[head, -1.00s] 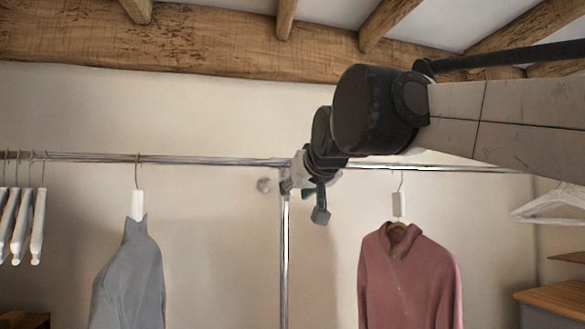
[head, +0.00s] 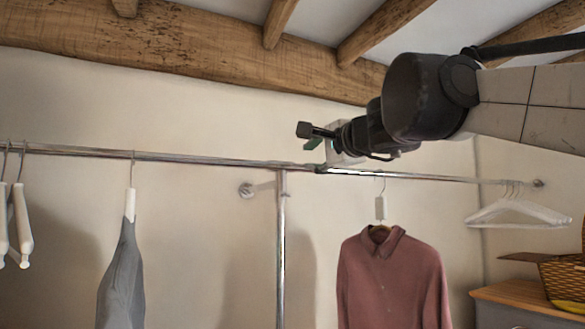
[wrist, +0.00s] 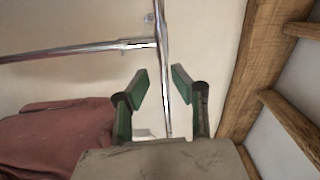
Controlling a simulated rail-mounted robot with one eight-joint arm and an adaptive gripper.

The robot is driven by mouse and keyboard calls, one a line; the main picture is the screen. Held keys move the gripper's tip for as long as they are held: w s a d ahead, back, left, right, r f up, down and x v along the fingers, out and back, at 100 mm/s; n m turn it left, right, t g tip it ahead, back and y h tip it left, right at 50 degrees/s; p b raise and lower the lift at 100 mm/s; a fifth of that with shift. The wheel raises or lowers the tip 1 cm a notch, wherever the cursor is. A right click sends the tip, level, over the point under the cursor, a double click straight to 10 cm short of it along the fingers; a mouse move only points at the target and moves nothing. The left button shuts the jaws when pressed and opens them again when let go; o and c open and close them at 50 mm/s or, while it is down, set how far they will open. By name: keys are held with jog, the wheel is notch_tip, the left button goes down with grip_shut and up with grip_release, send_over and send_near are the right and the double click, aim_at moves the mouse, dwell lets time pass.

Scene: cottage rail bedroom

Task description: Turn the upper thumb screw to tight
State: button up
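The clothes rail (head: 215,161) meets an upright post (head: 281,240) in the head view, and my gripper hides part of the rail just right of that joint. My gripper (head: 308,139) points left there, at or just above the rail. In the wrist view my gripper (wrist: 160,79) is open, its two green-padded fingers apart with nothing held. The rail (wrist: 163,60) runs up and down behind the gap between them, and the post (wrist: 75,51) joins it from the left.
A pink shirt (head: 390,275) hangs below my gripper, and a grey garment (head: 121,275) hangs left of the post. White hangers (head: 518,212) hang at the right. A round wall bracket (head: 246,190) sits near the joint. Wooden beams (head: 190,45) are overhead.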

aim_at(288, 164)
jog(key=p+x, duration=0.2)
jog(key=x, duration=1.1)
jog(key=shift+w+a+r, duration=0.1)
jog(key=shift+w, duration=0.25)
jog(key=shift+c, duration=0.5)
grip_shut()
